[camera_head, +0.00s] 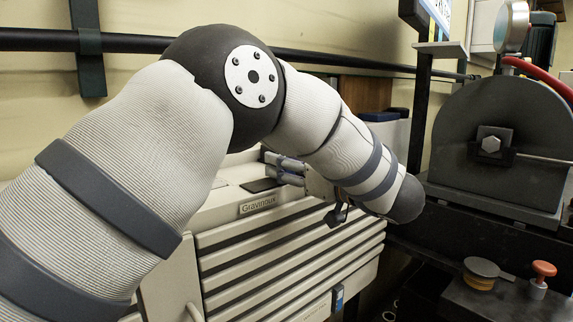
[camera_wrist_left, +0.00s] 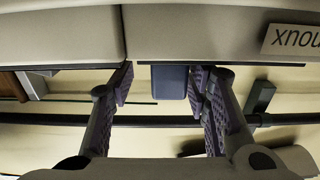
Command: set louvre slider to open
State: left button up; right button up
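The beige slatted unit (camera_head: 290,262) labelled "Gravinoux" stands in the middle of the head view, with long horizontal louvres on its front. A small blue and white piece (camera_head: 337,298) shows low on its right front; I cannot tell whether it is the louvre slider. My left gripper (camera_head: 284,170) is over the unit's top, fingers pointing left, partly hidden by my arm. In the left wrist view, upside down, its two patterned finger pads (camera_wrist_left: 163,85) stand apart. A dark blue-grey block (camera_wrist_left: 170,82) shows in the gap, not clearly held. My right gripper is out of view.
A dark rounded machine (camera_head: 500,140) with a hex bolt stands at the right. A red knob (camera_head: 543,270) and a round dark-topped piece (camera_head: 481,270) sit on the black bench below it. A dark rail (camera_head: 140,43) runs along the wall.

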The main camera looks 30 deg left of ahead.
pick_arm(q)
jog(key=shift+s, duration=0.1)
jog(key=v, duration=1.2)
